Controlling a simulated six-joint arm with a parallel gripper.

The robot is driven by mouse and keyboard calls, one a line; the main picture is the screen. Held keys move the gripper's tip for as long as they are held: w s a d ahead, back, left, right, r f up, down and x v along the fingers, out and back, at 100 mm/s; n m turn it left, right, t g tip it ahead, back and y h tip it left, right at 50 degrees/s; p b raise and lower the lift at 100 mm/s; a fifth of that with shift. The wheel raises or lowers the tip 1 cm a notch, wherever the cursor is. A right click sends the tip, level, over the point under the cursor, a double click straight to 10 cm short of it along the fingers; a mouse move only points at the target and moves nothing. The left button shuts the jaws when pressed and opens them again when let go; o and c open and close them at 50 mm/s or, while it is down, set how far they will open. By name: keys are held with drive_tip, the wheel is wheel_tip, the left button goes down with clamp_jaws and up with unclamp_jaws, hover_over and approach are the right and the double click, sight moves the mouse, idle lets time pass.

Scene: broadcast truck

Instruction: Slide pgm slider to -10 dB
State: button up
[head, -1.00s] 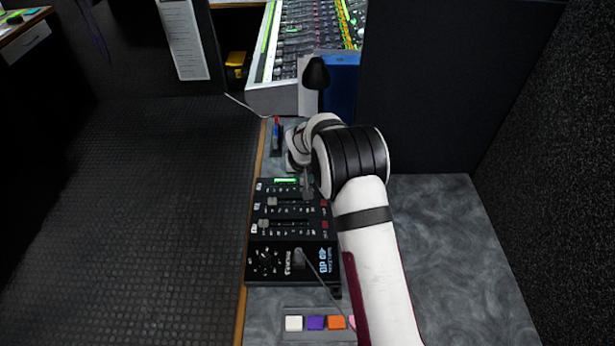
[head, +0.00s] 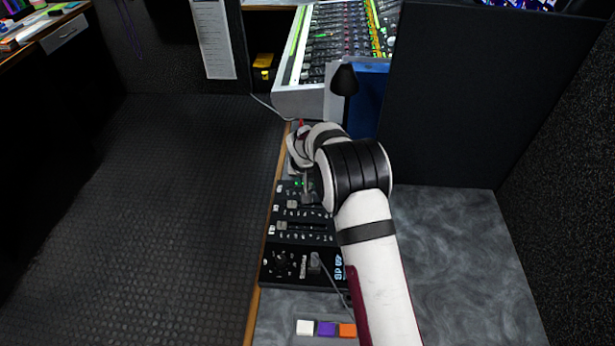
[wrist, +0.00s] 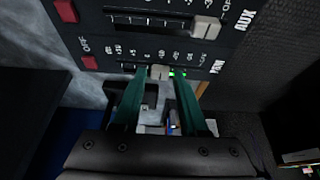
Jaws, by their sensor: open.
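The black slider panel (head: 300,262) lies on the grey desk, its far end partly hidden by my arm. In the wrist view, the PGM slider knob (wrist: 160,72) is a small grey-white block near the middle of its scale, with PGM printed at the right end. The numbers beside it are too small to read surely. My gripper (wrist: 158,82) is open, its two green fingers on either side of this knob. I cannot tell whether either finger touches it. The AUX slider knob (wrist: 206,27) sits towards the right of its own track, above the PGM row.
Red buttons (wrist: 66,11) sit at the left of the slider rows. A large mixing console (head: 298,100) and a dark partition (head: 450,95) stand beyond. Coloured blocks (head: 327,328) lie near the front. The desk right of my arm is clear.

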drive_tip(key=v, duration=1.5)
drive_tip(key=shift+s+r, duration=0.2)
drive_tip(key=s+d+r+m+g, duration=0.1)
drive_tip(key=s+d+r, duration=0.2)
drive_tip(key=s+d, duration=0.35)
drive_tip(key=s+d+r+m+g, duration=0.1)
drive_tip(key=s+d+r+m, duration=0.15)
drive_tip(key=s, duration=0.75)
drive_tip(key=s+d+f+m+g+y, duration=0.1)
drive_tip(key=s+d+f+m+g, duration=0.1)
drive_tip(key=s, duration=1.8)
drive_tip(key=shift+s+g+y, duration=0.25)
drive_tip(key=shift+g+y, duration=0.05)
drive_tip(key=shift+y, duration=0.1)
